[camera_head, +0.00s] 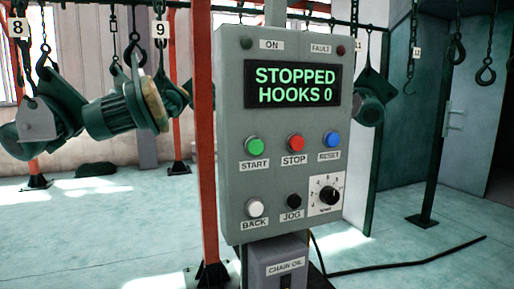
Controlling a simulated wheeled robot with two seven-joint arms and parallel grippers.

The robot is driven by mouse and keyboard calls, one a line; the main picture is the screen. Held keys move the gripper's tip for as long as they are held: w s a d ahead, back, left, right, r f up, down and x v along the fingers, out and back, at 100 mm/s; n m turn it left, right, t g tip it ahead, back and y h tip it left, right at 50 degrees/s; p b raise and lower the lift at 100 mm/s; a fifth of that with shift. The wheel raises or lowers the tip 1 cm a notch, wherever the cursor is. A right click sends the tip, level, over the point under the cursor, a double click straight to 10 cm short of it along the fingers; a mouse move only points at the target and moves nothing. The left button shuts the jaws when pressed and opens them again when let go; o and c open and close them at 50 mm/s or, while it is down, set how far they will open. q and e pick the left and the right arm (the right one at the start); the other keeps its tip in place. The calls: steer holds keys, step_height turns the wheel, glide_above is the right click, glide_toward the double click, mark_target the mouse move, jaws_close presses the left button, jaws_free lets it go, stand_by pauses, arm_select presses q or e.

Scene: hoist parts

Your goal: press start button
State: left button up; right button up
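A grey control box (228,110) stands upright in the middle of the head view, facing me. Its green start button (254,146) is at the left of the upper button row, above a label reading START. The screen (291,85) reads "STOPPED HOOKS 0" in green letters. A red STOP button (295,142) and a blue RESET button (331,139) are to the right of the start button. Neither of my grippers shows in this view, and nothing covers the buttons.
A white BACK button (254,208), a black JOG button (293,201) and a dial (328,195) form the lower row. Green hoist parts (118,112) hang from hooks at left. A black cable (420,258) lies on the floor at right. The space before the panel looks clear.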

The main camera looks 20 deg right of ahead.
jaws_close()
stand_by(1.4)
